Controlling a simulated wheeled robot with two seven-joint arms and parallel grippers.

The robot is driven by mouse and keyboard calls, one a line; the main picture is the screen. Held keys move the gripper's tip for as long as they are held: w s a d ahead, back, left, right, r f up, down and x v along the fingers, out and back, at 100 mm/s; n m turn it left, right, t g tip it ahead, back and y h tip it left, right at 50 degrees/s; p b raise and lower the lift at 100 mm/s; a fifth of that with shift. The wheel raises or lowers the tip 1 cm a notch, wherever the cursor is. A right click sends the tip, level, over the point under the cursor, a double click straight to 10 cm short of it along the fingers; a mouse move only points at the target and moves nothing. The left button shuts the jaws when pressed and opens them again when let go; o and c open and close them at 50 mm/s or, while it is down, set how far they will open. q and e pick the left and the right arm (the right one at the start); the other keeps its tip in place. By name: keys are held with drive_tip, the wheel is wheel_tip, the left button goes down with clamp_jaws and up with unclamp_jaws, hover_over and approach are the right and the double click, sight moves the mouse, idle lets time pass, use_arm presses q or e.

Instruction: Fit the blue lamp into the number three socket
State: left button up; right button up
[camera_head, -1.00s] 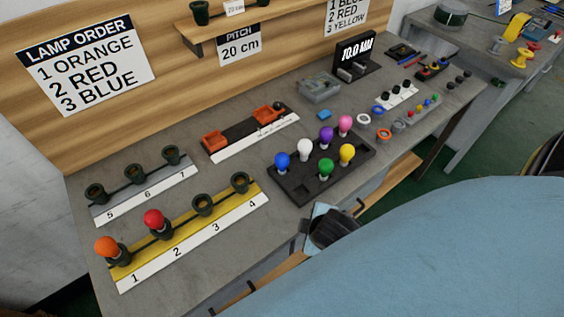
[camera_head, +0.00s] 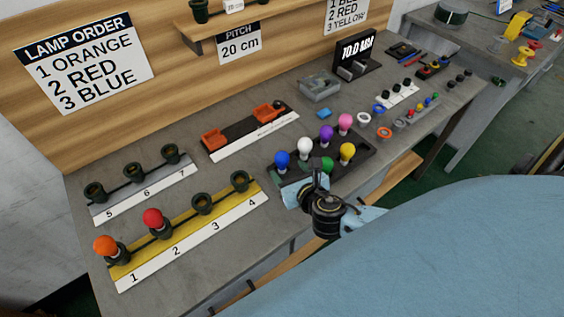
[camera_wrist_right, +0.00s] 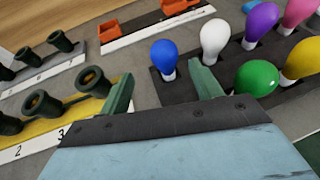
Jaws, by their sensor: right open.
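The blue lamp (camera_head: 282,160) stands upright in the left corner of the dark lamp tray (camera_head: 291,194). It also shows in the right wrist view (camera_wrist_right: 165,56), ahead of my fingers. The number three socket (camera_head: 202,204) on the yellow strip is empty; it also shows in the right wrist view (camera_wrist_right: 42,103). Sockets 1 and 2 hold an orange lamp (camera_head: 105,246) and a red lamp (camera_head: 153,219). My right gripper (camera_wrist_right: 162,88) is open and empty, its fingers spread, with the blue lamp beyond and between them. My left gripper is not in view.
White (camera_head: 305,147), green (camera_head: 327,166), purple (camera_head: 326,135), yellow (camera_head: 347,152) and pink lamps stand close beside the blue one. Socket 4 (camera_head: 240,181) and the grey strip's sockets are empty. The bench between yellow strip and tray is clear.

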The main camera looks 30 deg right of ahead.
sight(283, 164)
drive_tip(key=x, duration=0.4)
drive_tip(key=shift+f+b, duration=0.1)
drive_tip(key=shift+b, duration=0.2)
drive_tip(key=x, duration=0.3)
drive_tip(key=b+x, duration=0.1)
drive_tip(key=x, duration=0.1)
drive_tip(key=shift+d, duration=0.4)
drive_tip(key=c, duration=1)
